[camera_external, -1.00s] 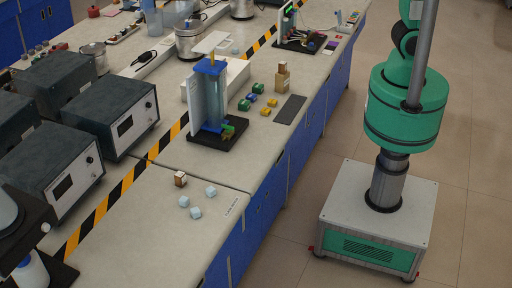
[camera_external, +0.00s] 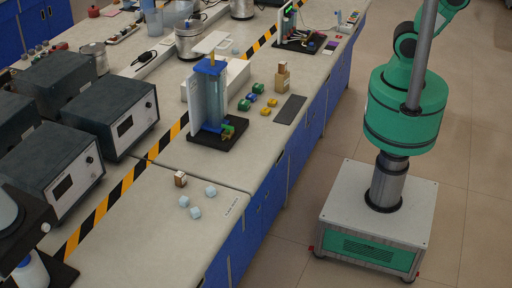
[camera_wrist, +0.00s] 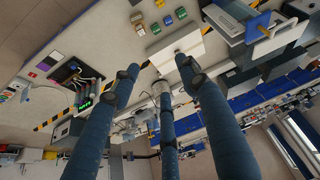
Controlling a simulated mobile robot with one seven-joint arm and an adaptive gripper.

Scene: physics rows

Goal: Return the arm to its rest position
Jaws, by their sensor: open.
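My green arm (camera_external: 405,108) stands on its white base at the right of the external view, beside the bench. Its upper links lean up and right and leave the top of the frame, so my gripper is outside that view. In the wrist view my gripper (camera_wrist: 158,74) shows as long blue fingers spread apart. Nothing is held between them. The bench and its equipment lie beyond the fingertips, well apart from them.
The bench (camera_external: 120,235) runs along the left and middle. A blue-topped apparatus (camera_external: 210,105) stands on a black base near small colored blocks. Pale blue cubes lie nearer. Grey instrument boxes (camera_external: 110,112) stand at left. Floor (camera_external: 475,150) around my base is clear.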

